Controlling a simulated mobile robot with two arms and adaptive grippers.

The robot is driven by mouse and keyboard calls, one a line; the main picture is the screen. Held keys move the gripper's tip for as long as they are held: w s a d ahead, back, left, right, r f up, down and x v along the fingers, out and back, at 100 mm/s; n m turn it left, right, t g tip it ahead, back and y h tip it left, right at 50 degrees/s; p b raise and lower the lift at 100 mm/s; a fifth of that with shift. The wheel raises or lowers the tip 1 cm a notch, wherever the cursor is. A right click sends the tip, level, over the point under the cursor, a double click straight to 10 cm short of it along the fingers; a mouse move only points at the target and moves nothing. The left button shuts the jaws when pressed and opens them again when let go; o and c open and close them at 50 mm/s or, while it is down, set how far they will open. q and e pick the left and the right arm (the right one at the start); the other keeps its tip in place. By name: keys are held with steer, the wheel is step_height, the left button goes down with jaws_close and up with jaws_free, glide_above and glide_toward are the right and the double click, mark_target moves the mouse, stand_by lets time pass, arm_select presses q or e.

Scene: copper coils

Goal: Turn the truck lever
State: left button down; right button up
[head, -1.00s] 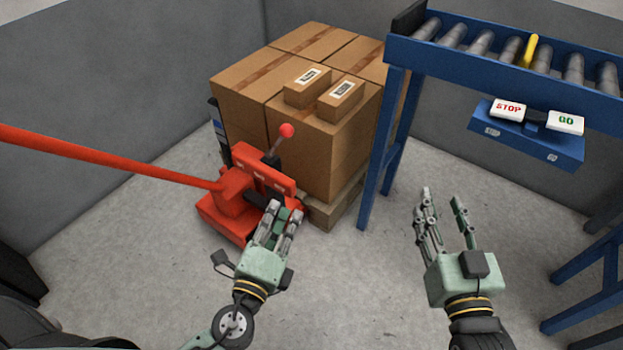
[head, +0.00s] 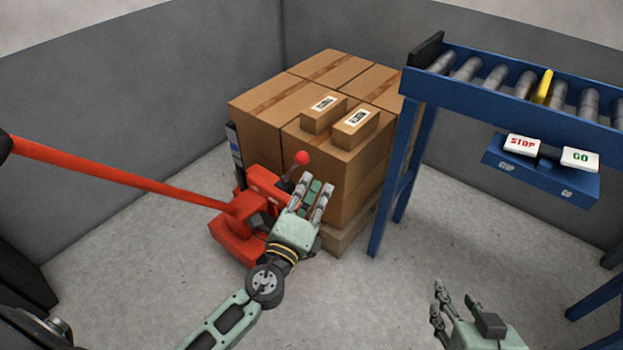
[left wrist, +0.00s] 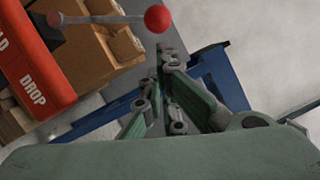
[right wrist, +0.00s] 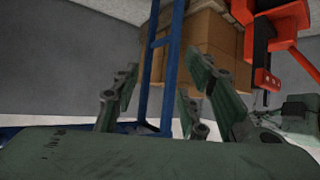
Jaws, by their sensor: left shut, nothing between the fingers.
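The truck lever (head: 297,167) is a short grey rod with a red ball knob on the red pallet truck (head: 225,243). In the left wrist view the lever (left wrist: 100,19) lies at the upper left, its knob pointing right. The truck face beside it reads DROP, with another label cut off. My left gripper (head: 312,186) is shut and empty, just below and right of the knob in the head view. In the left wrist view its fingertips (left wrist: 162,68) are below the knob, with a visible gap. My right gripper (head: 455,293) is open and empty at the lower right, also seen in the right wrist view (right wrist: 160,80).
Stacked cartons (head: 265,115) stand on a wooden pallet (head: 345,232) behind the truck. A blue roller conveyor (head: 500,95) with STOP and GO buttons (head: 550,152) is at the right. The truck's long red handle (head: 110,172) extends left. The floor in front is clear.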

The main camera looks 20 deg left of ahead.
arm_select(q)
steer(key=shift+w+a+r, duration=0.25)
steer(key=shift+w+a, duration=0.25)
steer(key=shift+w, duration=0.05)
arm_select(e)
steer(key=shift+s+d+f+g, duration=0.35)
steer(key=shift+s+f+g, duration=0.25)
steer(key=shift+s+f, duration=0.25)
steer(key=shift+s, duration=0.1)
steer(key=shift+s+d+f+g+h+p, duration=0.5)
steer(key=shift+s+d+f+g+p, duration=0.65)
steer(key=shift+s, duration=1.75)
steer(key=shift+s+d+f+g+h+p, duration=0.2)
steer(key=shift+s+d+g+h+p, duration=0.4)
steer(key=shift+s+g+p, duration=1.65)
arm_select(q)
step_height(320, 180, up, 5)
steer(key=n+g+p, duration=0.1)
steer(key=n+p, duration=0.1)
steer(key=n, duration=0.3)
glide_above(293, 168)
steer(key=s, duration=0.3)
steer(key=shift+d+f, duration=0.15)
steer(key=shift+d, duration=0.3)
arm_select(e)
step_height(293, 168, down, 13)
steer(key=shift+f, duration=0.2)
steer(key=shift+a, duration=0.1)
